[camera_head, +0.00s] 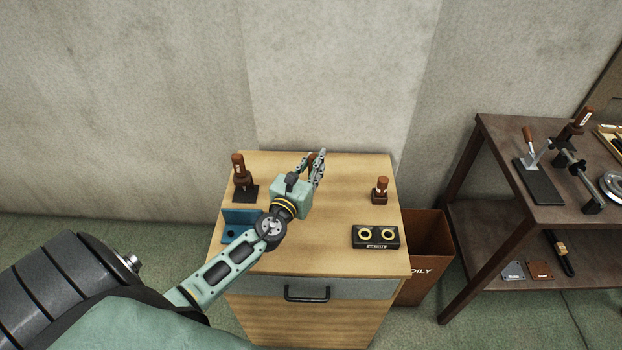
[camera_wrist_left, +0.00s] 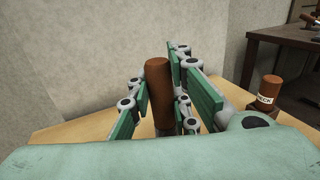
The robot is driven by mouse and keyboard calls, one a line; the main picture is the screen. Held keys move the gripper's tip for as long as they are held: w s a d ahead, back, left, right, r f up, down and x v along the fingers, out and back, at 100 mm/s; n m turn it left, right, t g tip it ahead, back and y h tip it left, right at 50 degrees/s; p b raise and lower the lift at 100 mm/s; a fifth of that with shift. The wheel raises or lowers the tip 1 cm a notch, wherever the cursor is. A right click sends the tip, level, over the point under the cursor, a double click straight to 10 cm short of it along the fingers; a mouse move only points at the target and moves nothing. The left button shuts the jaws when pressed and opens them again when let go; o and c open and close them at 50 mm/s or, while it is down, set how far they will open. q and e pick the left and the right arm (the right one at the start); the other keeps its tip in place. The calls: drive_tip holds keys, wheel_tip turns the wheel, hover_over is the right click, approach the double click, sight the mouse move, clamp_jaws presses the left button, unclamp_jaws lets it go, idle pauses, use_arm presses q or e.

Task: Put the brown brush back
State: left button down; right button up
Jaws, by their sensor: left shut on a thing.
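My left gripper (camera_head: 313,163) is over the back part of the wooden cabinet top (camera_head: 335,255). It is shut on the brown brush (camera_head: 310,159), whose upright brown handle (camera_wrist_left: 158,92) shows between the green finger pads in the left wrist view. The lower end of the brush is hidden by the gripper, so I cannot tell whether it touches the top. A black block with two brass-coloured rings (camera_head: 376,237) lies at the front right of the cabinet top. My right gripper is not in view.
A brown-handled tool on a black base (camera_head: 241,180) stands back left, and a small labelled brown-topped one (camera_head: 380,190) back right. A blue holder (camera_head: 240,222) lies at the left edge. A brown bin (camera_head: 428,250) and dark shelf table (camera_head: 535,200) stand right.

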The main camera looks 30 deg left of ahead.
use_arm(q)
drive_tip(key=shift+w+a+f, duration=0.4)
drive_tip(key=shift+a+f, duration=0.1)
drive_tip(key=shift+a, duration=0.15)
wheel_tip(320, 180, down, 3)
drive_tip(key=shift+f+b, duration=0.2)
drive_tip(key=shift+b, duration=0.95)
drive_tip(key=shift+f, duration=0.25)
drive_tip(key=shift+f, duration=0.1)
drive_tip(key=c, duration=1.6)
unclamp_jaws()
